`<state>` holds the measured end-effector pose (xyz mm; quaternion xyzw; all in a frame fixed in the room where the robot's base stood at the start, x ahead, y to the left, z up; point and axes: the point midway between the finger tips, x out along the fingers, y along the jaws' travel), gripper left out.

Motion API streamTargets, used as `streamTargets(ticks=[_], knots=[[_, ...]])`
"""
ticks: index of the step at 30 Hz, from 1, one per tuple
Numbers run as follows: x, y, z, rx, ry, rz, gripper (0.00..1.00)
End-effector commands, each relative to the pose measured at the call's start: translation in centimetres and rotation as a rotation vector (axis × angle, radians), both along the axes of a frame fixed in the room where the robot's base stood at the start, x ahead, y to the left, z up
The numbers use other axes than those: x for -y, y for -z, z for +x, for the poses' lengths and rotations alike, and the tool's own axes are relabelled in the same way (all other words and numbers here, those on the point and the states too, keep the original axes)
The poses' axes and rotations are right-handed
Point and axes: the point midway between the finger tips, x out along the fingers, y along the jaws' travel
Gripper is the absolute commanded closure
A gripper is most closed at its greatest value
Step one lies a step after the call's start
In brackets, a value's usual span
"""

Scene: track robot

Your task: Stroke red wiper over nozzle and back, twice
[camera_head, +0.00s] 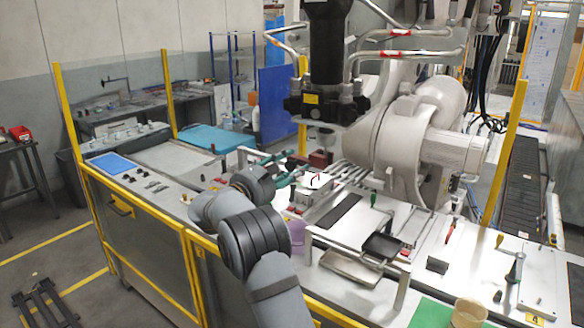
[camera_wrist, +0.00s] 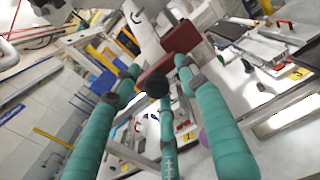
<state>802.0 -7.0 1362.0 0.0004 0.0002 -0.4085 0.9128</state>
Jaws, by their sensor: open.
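My gripper (camera_head: 289,170) has teal fingers and reaches right from my grey arm, above the bench. In the wrist view its fingers (camera_wrist: 158,70) are spread. A dark red block with a bar and a round black end (camera_wrist: 181,39), apparently the red wiper, lies at the fingertips, with the bar between them. I cannot tell whether they touch it. In the head view the dark red block (camera_head: 319,159) is just right of the fingertips. A large black tool head (camera_head: 325,105) hangs above it; the nozzle is probably its pale lower end (camera_head: 320,139), small and unclear.
A white box with a red handle (camera_head: 315,184) stands just below the gripper. A large pale robot arm (camera_head: 415,135) stands to the right. Black trays (camera_head: 383,246) and a purple bucket (camera_head: 296,235) are close by. Yellow posts and rails edge the bench.

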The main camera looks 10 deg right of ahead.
Motion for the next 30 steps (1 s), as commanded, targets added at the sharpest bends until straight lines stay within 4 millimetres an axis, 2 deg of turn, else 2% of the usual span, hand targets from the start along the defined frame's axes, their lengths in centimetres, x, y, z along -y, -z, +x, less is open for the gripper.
streamTargets(ticks=[16, 21, 30], knots=[[-7.6, 0.0, -6.6, -0.001, -0.003, -0.001, 0.57], [-8.6, 0.0, -7.6, -0.001, -0.001, 0.000, 0.57], [-8.8, 0.0, -7.8, 0.000, 0.000, 0.000, 0.57]])
